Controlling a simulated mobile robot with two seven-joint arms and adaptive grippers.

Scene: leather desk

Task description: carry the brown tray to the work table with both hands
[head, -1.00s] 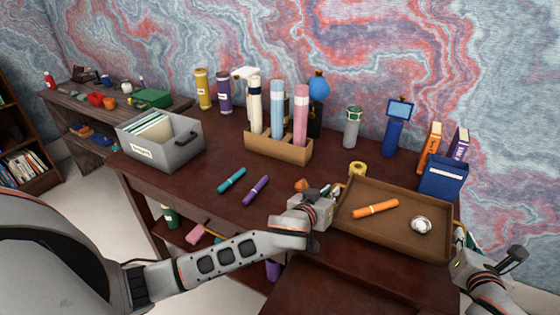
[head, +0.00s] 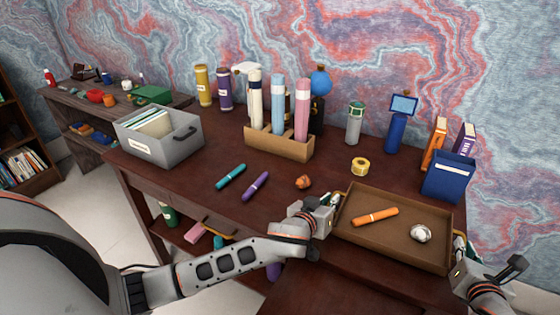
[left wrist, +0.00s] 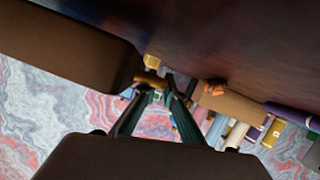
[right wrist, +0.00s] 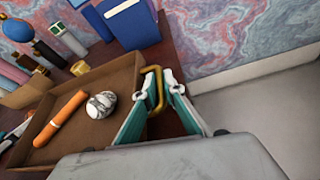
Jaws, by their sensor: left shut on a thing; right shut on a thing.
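The brown tray (head: 397,252) is at the right front of the dark desk, holding an orange marker (head: 375,217) and a shiny grey-white ball (head: 421,234). My left gripper (head: 330,204) is shut on the tray's left handle; a brass handle (left wrist: 150,79) shows between its fingers in the left wrist view. My right gripper (head: 461,248) is shut on the right brass handle (right wrist: 155,90), seen in the right wrist view. The tray looks roughly level. I cannot tell whether it touches the desk. Which surface is the work table is not clear.
A yellow tape roll (head: 360,166) and an orange lump (head: 303,182) lie behind and left of the tray. A blue box (head: 448,177) stands at its back right. A low side table (head: 78,108) is back left.

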